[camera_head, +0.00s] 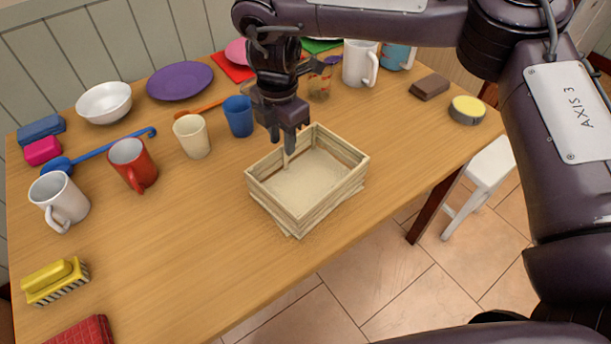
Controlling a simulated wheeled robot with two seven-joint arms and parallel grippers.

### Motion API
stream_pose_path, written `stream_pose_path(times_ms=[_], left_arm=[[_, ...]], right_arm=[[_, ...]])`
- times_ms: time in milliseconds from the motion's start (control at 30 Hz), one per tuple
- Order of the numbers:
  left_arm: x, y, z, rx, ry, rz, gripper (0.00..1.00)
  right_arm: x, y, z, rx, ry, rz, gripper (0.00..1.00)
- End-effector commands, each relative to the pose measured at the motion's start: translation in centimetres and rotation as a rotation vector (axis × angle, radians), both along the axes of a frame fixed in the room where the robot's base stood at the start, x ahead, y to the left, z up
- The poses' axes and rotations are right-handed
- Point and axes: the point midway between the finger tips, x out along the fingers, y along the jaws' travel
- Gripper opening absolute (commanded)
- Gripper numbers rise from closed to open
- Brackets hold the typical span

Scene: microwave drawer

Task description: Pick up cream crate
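The cream crate (321,202) stands on the wooden table near its front edge, upright, open at the top and empty. A slatted lower edge shows beneath it at a slightly different angle. My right gripper (284,142) comes down from above at the crate's back left corner. Its dark fingers are at the crate's rim, and one overlaps the inside of the crate in the picture. Whether they press on the wall cannot be seen. My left gripper is not in view.
On the wooden table (190,255), a blue cup (239,116), a cream cup (191,136) and a red mug (133,165) stand left of the crate. A brown block (430,87) and a yellow-topped tin (467,110) lie to the right. The table's front left is mostly clear.

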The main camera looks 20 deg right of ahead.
Motion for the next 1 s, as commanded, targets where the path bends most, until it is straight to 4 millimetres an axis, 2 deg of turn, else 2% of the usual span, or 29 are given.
stream_pose_path(times_ms=[300,600,833,1000], left_arm=[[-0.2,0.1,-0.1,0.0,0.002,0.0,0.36],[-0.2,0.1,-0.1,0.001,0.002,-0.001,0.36],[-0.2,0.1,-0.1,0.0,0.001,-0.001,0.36],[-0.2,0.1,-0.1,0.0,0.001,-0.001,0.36]], right_arm=[[0.1,-0.2,-4.4,-0.001,0.002,0.001,0.31],[0.1,-0.2,-4.8,0.0,0.0,0.0,0.31],[0.2,-0.2,-4.8,0.0,0.0,0.0,0.01],[0.1,-0.2,-4.8,0.0,0.0,0.0,0.0]])
